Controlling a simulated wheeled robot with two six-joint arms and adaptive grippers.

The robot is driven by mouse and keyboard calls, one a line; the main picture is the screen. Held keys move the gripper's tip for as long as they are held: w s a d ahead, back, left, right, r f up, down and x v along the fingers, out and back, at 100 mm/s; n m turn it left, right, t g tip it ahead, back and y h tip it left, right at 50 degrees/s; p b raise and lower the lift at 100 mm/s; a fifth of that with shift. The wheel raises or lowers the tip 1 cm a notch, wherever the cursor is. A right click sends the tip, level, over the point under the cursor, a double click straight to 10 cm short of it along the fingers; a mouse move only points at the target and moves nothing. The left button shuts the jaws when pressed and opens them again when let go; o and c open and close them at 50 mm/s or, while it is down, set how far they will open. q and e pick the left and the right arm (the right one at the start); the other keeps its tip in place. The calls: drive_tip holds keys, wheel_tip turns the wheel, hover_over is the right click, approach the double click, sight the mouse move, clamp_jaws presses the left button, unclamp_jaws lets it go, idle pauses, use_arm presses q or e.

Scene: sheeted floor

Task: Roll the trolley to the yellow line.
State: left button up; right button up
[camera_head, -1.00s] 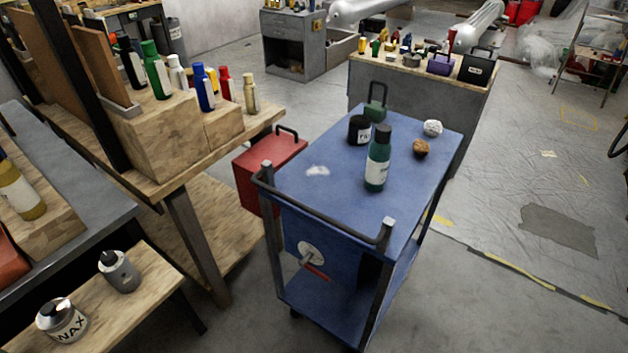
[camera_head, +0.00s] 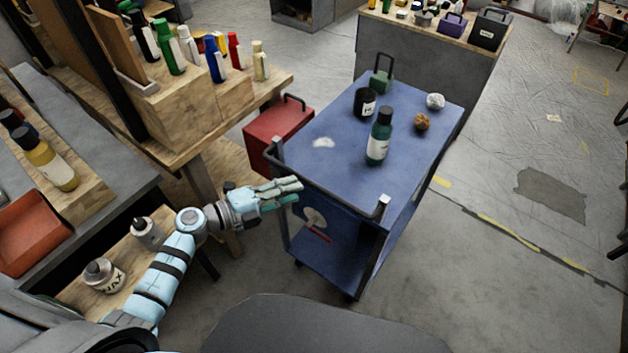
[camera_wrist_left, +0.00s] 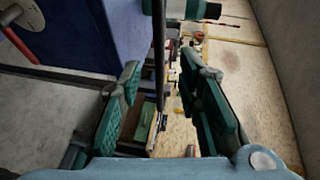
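The blue trolley (camera_head: 350,190) stands on the grey floor, its dark push handle (camera_head: 330,197) on the side facing me. On its top are a green bottle (camera_head: 379,137), a black jar (camera_head: 365,103), a dark green weight-like item (camera_head: 382,76), a white crumpled ball (camera_head: 435,101) and a brown lump (camera_head: 422,122). The worn yellow line (camera_head: 508,233) runs along the floor to the trolley's right. My left gripper (camera_head: 298,188) is at the handle's left part; its fingers are apart in the wrist view (camera_wrist_left: 168,85), a dark bar showing between them. Contact is unclear. My right gripper is out of view.
A wooden bench (camera_head: 225,125) with several bottles and a red toolbox (camera_head: 278,132) stand close on the trolley's left. A grey workbench (camera_head: 425,65) is behind it. Floor to the right is open, with a dark patch (camera_head: 550,194).

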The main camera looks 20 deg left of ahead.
sight(314, 183)
use_arm(q)
drive_tip(key=x, duration=0.7)
drive_tip(key=shift+d+f+b, duration=0.1)
drive_tip(key=shift+b, duration=0.2)
drive_tip(key=shift+c, duration=0.5)
clamp_jaws()
